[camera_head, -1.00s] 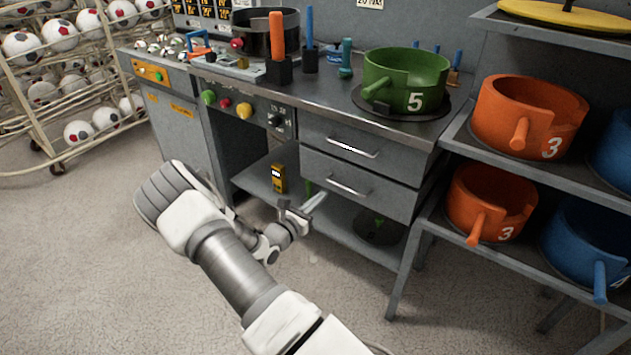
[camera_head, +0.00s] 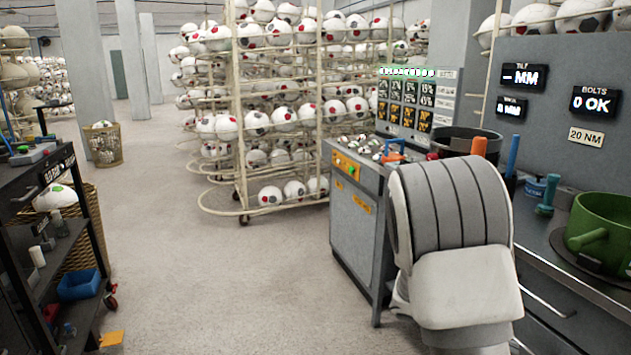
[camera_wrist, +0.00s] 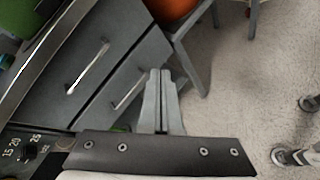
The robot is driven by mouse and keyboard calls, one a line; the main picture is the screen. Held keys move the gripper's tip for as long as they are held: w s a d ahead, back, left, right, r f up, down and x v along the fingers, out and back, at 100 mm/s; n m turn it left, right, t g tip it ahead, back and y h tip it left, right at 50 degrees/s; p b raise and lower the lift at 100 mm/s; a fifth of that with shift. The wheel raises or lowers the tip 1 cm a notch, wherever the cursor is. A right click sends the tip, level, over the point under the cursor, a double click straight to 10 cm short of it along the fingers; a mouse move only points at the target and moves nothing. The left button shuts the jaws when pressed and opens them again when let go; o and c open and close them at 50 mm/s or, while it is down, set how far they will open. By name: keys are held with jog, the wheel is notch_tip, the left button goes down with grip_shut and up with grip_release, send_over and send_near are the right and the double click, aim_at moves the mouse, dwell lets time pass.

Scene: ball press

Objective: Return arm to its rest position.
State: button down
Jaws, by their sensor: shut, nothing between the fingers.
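My gripper (camera_wrist: 160,74) shows in the wrist view with its two fingers together and nothing between them. It hangs in front of the grey bench drawers (camera_wrist: 105,65), with the floor to its right. I cannot tell its distance from the drawers. In the head view my arm stands in front of the grey bench at the right, with its thick ribbed joint raised near the camera. The gripper itself is hidden in that view.
The green ring pot (camera_head: 600,232) stands on the bench at right. A grey cabinet (camera_head: 354,225) stands behind my arm. Ball racks (camera_head: 265,125) fill the back. A black cart (camera_head: 55,240) stands at left. The floor (camera_head: 220,280) between is clear.

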jog(key=s+a+r+m+t+y, duration=0.5)
jog(key=s+a+r, duration=0.3)
jog(key=a, duration=0.4)
jog(key=s+a+r+m+t+y, duration=0.2)
jog(key=s+a+r+m+y, duration=0.2)
jog(key=s+a+r+y, duration=0.45)
jog(key=a+r+h+p, duration=0.1)
jog(key=a+r+p, duration=0.2)
jog(key=r+p, duration=1.5)
jog(key=shift+p, duration=0.7)
